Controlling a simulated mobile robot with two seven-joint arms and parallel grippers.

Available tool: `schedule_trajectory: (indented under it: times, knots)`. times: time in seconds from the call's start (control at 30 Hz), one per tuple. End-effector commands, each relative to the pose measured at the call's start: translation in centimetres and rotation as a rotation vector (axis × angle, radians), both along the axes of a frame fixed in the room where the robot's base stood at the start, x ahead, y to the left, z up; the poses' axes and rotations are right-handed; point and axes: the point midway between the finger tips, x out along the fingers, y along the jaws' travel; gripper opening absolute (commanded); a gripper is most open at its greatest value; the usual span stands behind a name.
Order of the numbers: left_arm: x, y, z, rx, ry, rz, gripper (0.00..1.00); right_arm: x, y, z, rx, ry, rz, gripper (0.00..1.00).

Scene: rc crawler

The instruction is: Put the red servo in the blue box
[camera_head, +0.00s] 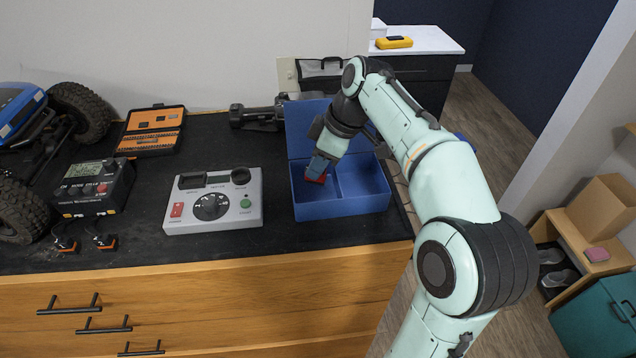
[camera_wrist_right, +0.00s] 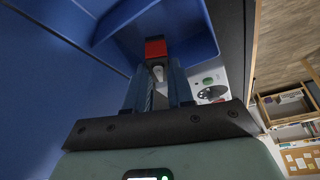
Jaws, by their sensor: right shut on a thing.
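The blue box (camera_head: 362,203) stands open at the right end of the dark bench top, its lid raised at the back. A divider splits it into a left and a right compartment. My right gripper (camera_head: 319,169) reaches down into the left compartment and is shut on the red servo (camera_head: 316,178). The red servo also shows between the fingertips in the right wrist view (camera_wrist_right: 155,48), with blue box walls (camera_wrist_right: 190,35) around it. Whether the servo touches the box floor cannot be told. My left gripper is not in view.
A grey control panel (camera_head: 240,213) with a dial sits left of the box. A black charger (camera_head: 95,190), an orange tool case (camera_head: 152,130) and a blue crawler (camera_head: 20,110) stand further left. A dark tool (camera_head: 258,117) lies behind. The right compartment looks empty.

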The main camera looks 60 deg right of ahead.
Motion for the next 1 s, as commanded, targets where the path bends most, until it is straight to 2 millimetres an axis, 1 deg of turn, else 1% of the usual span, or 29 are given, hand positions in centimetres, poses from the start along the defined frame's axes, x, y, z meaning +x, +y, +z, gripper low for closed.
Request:
schedule_trajectory:
  times: [0.07,0.3,0.37,0.67,0.8,0.83,0.87,0.9,1.0]
  knots:
    - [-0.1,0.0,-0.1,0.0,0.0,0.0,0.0,0.0,0.0,-0.5,0.001,0.0,0.0,0.0]
    - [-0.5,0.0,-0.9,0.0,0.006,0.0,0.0,0.0,0.0,-3.9,0.001,0.001,-0.001,0.0]
    - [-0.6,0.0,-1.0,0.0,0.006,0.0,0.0,0.0,0.0,-4.5,0.002,0.002,0.0,0.0]
    - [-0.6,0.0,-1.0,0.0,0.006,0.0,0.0,0.0,0.0,-4.6,-0.001,-0.001,0.0,0.0]
    - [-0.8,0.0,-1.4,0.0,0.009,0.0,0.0,0.0,0.0,-5.1,0.0,-0.001,0.001,0.0]
    - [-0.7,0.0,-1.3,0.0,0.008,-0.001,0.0,0.0,0.0,-5.0,0.0,-0.001,0.0,0.32]
    - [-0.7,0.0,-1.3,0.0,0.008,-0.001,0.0,0.0,0.0,-5.0,0.0,-0.001,0.0,0.42]
    - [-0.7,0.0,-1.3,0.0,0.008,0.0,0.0,0.0,0.0,-4.9,0.0,-0.001,0.0,0.48]
    - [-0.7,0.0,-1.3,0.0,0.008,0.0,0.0,0.0,0.0,-4.9,0.0,-0.001,0.0,0.48]
